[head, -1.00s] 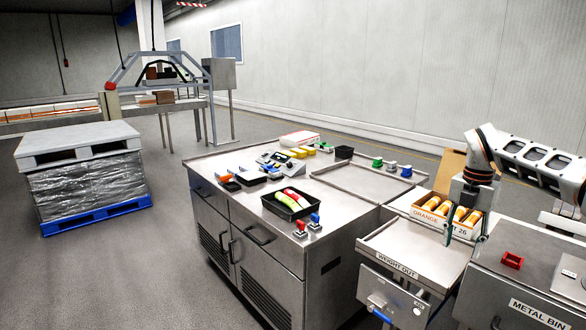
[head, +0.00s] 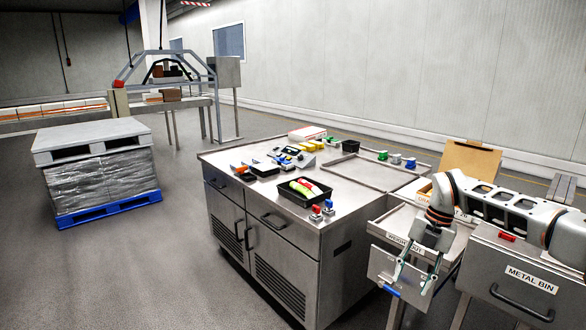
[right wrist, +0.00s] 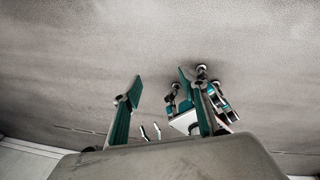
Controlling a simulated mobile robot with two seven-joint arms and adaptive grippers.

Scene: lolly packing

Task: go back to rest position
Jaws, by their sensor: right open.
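My right gripper (head: 412,283) hangs in front of the weigh-out bin (head: 398,262), its fingers pointing down. It is open and empty. My left gripper is not in view in the head view.
The metal bin (head: 520,262) stands right of the gripper. The steel workbench (head: 335,232) on the left holds a black tray (head: 318,194) with red and green items. A wrapped pallet (head: 100,183) stands far left. The floor before the workbench is clear.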

